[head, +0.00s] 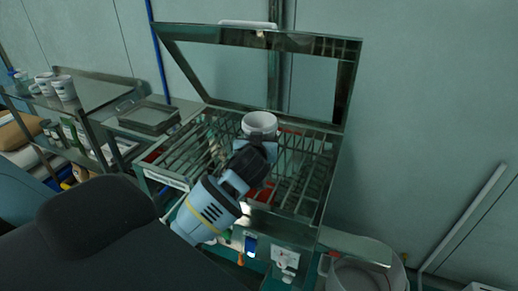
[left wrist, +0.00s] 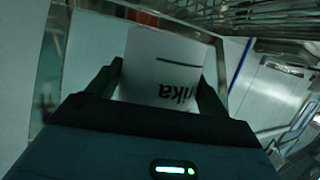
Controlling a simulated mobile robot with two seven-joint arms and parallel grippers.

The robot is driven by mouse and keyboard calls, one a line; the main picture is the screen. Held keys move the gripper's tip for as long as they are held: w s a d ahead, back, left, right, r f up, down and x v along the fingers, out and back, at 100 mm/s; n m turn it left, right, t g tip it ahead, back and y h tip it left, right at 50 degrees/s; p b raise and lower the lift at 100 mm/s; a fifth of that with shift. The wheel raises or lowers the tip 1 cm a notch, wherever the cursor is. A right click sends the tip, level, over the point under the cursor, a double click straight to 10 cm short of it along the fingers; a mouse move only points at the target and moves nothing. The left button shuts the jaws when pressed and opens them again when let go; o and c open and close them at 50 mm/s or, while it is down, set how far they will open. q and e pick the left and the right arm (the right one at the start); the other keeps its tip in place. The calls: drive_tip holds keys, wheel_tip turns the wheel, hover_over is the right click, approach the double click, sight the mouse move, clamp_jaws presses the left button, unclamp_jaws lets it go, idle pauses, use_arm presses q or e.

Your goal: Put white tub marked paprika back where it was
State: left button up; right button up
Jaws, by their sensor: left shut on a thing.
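The white paprika tub (head: 260,124) is over the sieve in the head view, its round open top facing up. In the left wrist view the tub (left wrist: 163,70) fills the space between the fingers, with the letters "rika" upside down on its side. My left gripper (left wrist: 160,82) is shut on the tub, one finger on each side. In the head view the wrist hides the lower part of the tub, so I cannot tell whether it touches the sieve bars. My right gripper is not in view.
The sieve's barred top (head: 312,165) lies under the raised framed lid (head: 345,85). A steel shelf (head: 105,92) at the left holds several white tubs (head: 63,88). A flat grey tray (head: 148,117) lies between shelf and sieve. A large round bin (head: 365,272) stands at the lower right.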

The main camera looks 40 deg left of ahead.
use_arm(q)
drive_tip(key=shift+a+r, duration=0.1)
drive_tip(key=shift+r, duration=0.15)
